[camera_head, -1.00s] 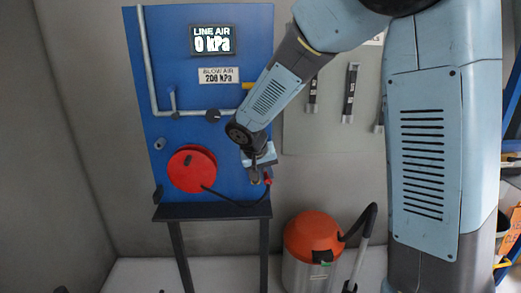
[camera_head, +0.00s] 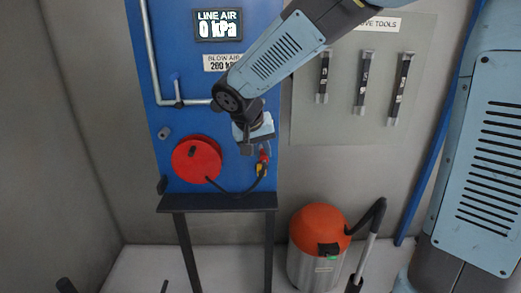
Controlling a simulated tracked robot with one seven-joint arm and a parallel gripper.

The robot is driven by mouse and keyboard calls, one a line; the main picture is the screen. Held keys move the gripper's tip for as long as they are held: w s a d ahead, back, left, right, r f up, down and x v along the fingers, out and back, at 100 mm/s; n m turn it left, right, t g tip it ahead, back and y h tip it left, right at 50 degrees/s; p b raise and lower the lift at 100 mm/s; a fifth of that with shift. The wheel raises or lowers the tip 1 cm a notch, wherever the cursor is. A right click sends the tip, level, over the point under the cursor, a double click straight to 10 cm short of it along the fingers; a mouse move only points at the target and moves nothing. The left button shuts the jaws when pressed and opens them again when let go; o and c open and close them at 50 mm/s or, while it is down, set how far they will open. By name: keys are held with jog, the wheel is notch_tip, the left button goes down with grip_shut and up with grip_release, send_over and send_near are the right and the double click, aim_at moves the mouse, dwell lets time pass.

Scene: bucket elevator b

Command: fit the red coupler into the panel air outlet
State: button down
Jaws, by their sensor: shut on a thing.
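The red coupler (camera_head: 264,156) is small in the head view, at the end of a black hose (camera_head: 243,193) that runs from the red reel (camera_head: 196,160) on the blue panel. My gripper (camera_head: 257,148) is in front of the panel, right of the reel, pointing down. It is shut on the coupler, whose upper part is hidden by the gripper. A yellow part shows just below the red. A short grey round fitting (camera_head: 164,132) sticks out at the panel's left, above the reel; I cannot tell if it is the air outlet. The coupler is apart from it.
The display (camera_head: 217,25) reads LINE AIR 0 kPa. A grey pipe (camera_head: 152,60) runs down the panel's left. A dark shelf (camera_head: 217,202) juts out below. An orange-topped vacuum (camera_head: 319,228) stands right. Several tools (camera_head: 361,82) hang on a grey board.

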jog(key=shift+w, duration=2.9)
jog(key=shift+w+d, duration=0.1)
jog(key=shift+w, duration=1.4)
jog(key=c, duration=0.9)
grip_release()
jog(key=shift+c, duration=0.2)
jog(key=v, duration=1.3)
jog(key=shift+r, duration=0.35)
jog(key=shift+s, duration=0.2)
